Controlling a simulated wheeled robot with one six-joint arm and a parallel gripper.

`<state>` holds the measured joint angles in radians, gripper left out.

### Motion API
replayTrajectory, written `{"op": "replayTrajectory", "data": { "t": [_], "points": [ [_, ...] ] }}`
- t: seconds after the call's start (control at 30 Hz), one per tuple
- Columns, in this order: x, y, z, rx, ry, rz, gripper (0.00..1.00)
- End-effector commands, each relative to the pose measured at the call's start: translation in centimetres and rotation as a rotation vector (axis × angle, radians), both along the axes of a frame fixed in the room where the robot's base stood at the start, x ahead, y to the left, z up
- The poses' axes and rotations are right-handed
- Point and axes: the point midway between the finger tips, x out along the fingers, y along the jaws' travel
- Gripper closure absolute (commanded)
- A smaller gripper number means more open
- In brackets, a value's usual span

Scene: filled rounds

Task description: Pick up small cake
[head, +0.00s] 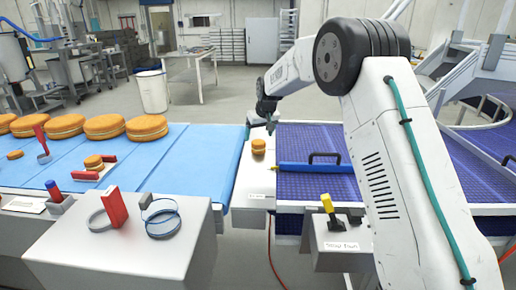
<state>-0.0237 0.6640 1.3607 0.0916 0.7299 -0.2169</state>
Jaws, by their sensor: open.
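A small cake (258,146), round and golden with a pale filling line, sits on the light strip between the blue belt and the purple belt. My gripper (269,122) is above it and slightly to its right, open and apart from it. The fingers are small and dark here, and nothing shows between them. Another small cake (93,162) is on the blue belt beside red pieces. A third small cake (15,154) lies at the far left of the belt.
Several large cakes (104,127) stand along the back of the blue belt (190,150). A blue bar (310,168) with a black handle lies across the purple belt (310,190). A grey box (130,245) in front carries a red block (115,206) and ring-shaped bands.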

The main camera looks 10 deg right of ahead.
Motion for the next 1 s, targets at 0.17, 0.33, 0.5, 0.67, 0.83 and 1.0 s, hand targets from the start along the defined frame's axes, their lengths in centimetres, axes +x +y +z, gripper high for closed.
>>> {"op": "replayTrajectory", "data": {
  "t": [0.17,0.33,0.5,0.67,0.83,1.0],
  "points": [
    [0.8,0.1,-2.0,0.000,0.001,0.000,0.19],
    [2.1,-0.2,-4.0,0.000,0.003,0.000,0.19],
    [3.0,-0.2,-5.9,0.000,0.001,0.001,0.19],
    [3.2,-0.2,-6.3,0.000,0.000,0.000,0.19],
    [3.2,-0.2,-6.3,0.000,0.000,0.000,0.27],
    [3.2,-0.2,-6.3,0.000,0.001,0.000,0.55]
  ]
}}
